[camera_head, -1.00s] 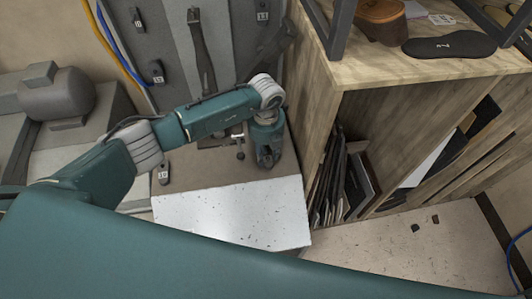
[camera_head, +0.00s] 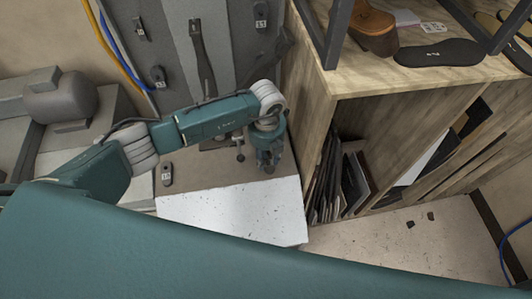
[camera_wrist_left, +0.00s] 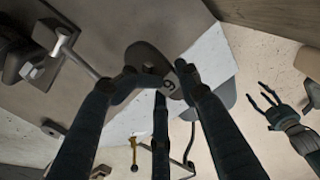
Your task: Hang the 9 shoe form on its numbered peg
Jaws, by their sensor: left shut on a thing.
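The shoe form (camera_wrist_left: 146,56) is a flat grey-brown sole shape with a pale tag that appears to read 9. It shows in the left wrist view between the dark fingers of my left gripper (camera_wrist_left: 163,92), which is shut on it. In the head view my left gripper (camera_head: 268,160) points down above the far edge of the white board, and I cannot make out the form there. Dark pegs with small number tags (camera_head: 158,76) are on the grey panel; their numbers are hard to read. My right gripper (camera_wrist_left: 272,105) shows in the left wrist view, fingers spread and empty.
A white speckled board (camera_head: 230,212) lies below my left gripper. A wooden shelf unit (camera_head: 400,95) stands close on its right, with a shoe (camera_head: 374,28) and a dark sole (camera_head: 440,52) on top. A metal knob (camera_head: 240,157) sits just left of the gripper.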

